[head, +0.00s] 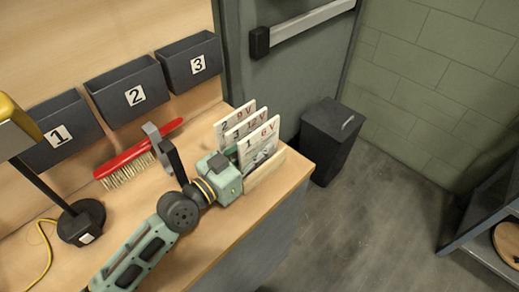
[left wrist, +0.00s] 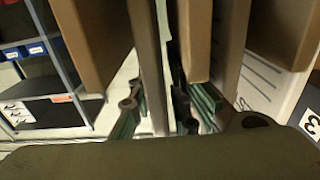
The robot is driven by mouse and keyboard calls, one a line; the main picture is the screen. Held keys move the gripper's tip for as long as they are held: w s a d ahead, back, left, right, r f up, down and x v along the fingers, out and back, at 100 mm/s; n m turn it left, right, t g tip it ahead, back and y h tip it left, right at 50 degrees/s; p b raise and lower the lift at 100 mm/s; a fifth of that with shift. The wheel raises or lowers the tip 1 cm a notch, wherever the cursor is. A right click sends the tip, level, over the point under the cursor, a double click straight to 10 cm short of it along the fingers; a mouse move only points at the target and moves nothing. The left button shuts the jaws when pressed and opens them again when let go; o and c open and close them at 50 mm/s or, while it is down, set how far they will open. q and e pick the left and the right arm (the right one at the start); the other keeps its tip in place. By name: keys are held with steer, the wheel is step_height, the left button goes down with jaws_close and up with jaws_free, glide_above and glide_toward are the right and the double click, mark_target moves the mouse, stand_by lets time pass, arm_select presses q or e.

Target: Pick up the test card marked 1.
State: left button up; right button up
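The test card marked 1 (head: 259,146), a white upright plate reading 6 V, stands at the front of a light wooden rack (head: 265,172). Behind it stand the card marked 3, 12 V (head: 261,119), and the card marked 2, 9 V (head: 222,127). My left gripper (head: 229,172) is at the left end of the rack, close to card 1; its fingers are mostly hidden in the head view. In the left wrist view its green fingers (left wrist: 165,110) lie on either side of a thin upright panel; whether they press on it is unclear. My right gripper is not in view.
Bins labelled 1 (head: 62,133), 2 (head: 128,92) and 3 (head: 190,62) line the wall. A red brush (head: 135,156) and a lamp base (head: 82,222) are on the bench (head: 235,225). A black waste bin (head: 330,140) stands beyond the bench's right end.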

arm_select(q)
jaws_close()
